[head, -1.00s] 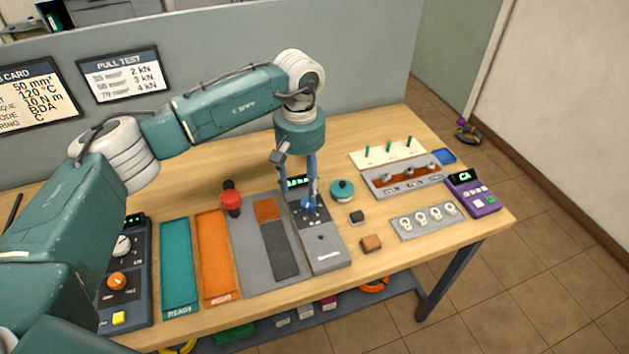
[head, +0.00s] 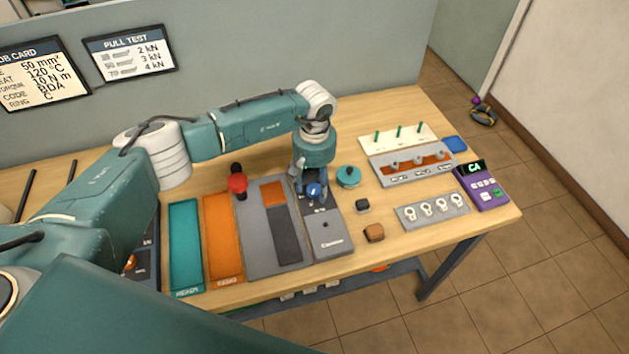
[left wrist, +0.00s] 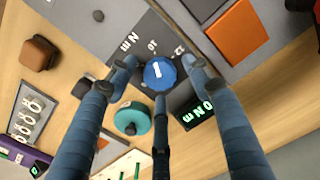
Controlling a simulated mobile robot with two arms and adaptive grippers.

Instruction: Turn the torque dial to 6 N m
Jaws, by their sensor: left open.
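The blue torque dial (head: 314,190) sits on a grey unit (head: 327,240) in the middle of the bench. In the left wrist view the round blue dial (left wrist: 159,73) has a white mark pointing roughly at the printed 10; a 12 is also printed beside it. My left gripper (head: 312,187) is open, pointing down over the dial. In the left wrist view its fingers (left wrist: 160,75) spread around the dial, with no clear grip on it. My right gripper is not in view.
A teal round knob part (head: 348,177) stands close right of the dial. A red-topped button (head: 237,184) stands left. Small dark (head: 362,205) and brown (head: 374,232) blocks lie right. The job card (head: 44,75) reads 10 N m.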

